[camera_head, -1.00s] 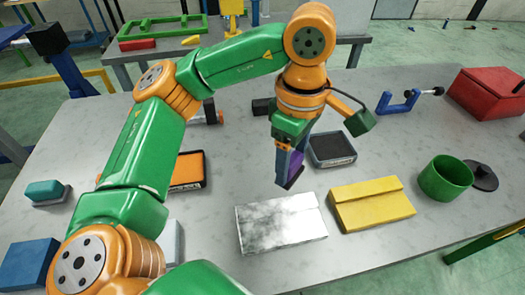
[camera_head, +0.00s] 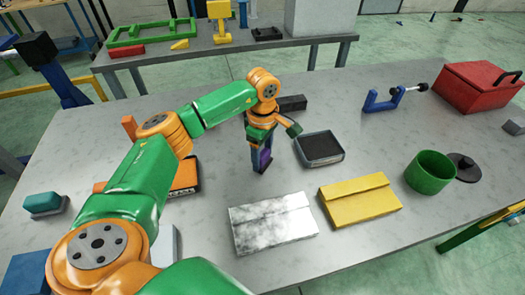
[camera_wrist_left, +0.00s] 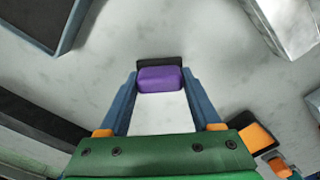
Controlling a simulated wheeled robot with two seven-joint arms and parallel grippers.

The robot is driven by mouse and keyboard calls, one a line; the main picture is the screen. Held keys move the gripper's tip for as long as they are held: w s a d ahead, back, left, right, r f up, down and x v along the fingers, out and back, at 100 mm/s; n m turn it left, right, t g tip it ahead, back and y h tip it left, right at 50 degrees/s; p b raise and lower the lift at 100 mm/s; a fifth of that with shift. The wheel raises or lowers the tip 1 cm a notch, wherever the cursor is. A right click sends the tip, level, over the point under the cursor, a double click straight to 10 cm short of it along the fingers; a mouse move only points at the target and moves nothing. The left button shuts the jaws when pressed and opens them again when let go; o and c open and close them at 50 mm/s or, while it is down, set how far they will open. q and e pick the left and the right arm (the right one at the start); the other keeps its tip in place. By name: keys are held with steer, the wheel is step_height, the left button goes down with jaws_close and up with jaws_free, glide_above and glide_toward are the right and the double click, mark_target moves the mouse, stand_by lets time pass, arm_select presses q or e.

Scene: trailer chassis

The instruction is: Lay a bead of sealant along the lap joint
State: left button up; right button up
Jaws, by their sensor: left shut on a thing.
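A silver plate (camera_head: 283,228) with a stepped lap seam lies on the grey table. A yellow plate (camera_head: 362,208) with a similar step lies to its right. My left gripper (camera_head: 263,160) points down beyond the silver plate's far edge, apart from it. It is shut on a purple block with a dark end (camera_head: 265,158). In the left wrist view, the purple block (camera_wrist_left: 160,79) sits between the blue fingertips; the silver plate (camera_wrist_left: 290,22) shows at the top right. I cannot tell whether the block touches the table. I see no bead on either seam.
A black-filled tray (camera_head: 321,149) stands right of my left gripper. A green cup (camera_head: 430,173), dark lid (camera_head: 464,168), blue clamp (camera_head: 393,98) and red box (camera_head: 477,86) are on the right.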

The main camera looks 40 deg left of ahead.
mark_target(263, 153)
arm_select(q)
steer(key=shift+f, duration=0.1)
steer(key=o, duration=0.8)
steer(key=shift+f, duration=0.15)
steer(key=shift+c, duration=0.2)
steer(key=o, duration=0.4)
steer(key=shift+o, duration=0.2)
steer(key=shift+r, duration=0.2)
step_height(263, 153, up, 7)
steer(key=shift+f+b, duration=0.1)
steer(key=shift+b, duration=0.65)
step_height(263, 153, up, 5)
steer(key=shift+r+p, duration=0.2)
steer(key=shift+p, duration=0.3)
steer(key=shift+f, duration=0.1)
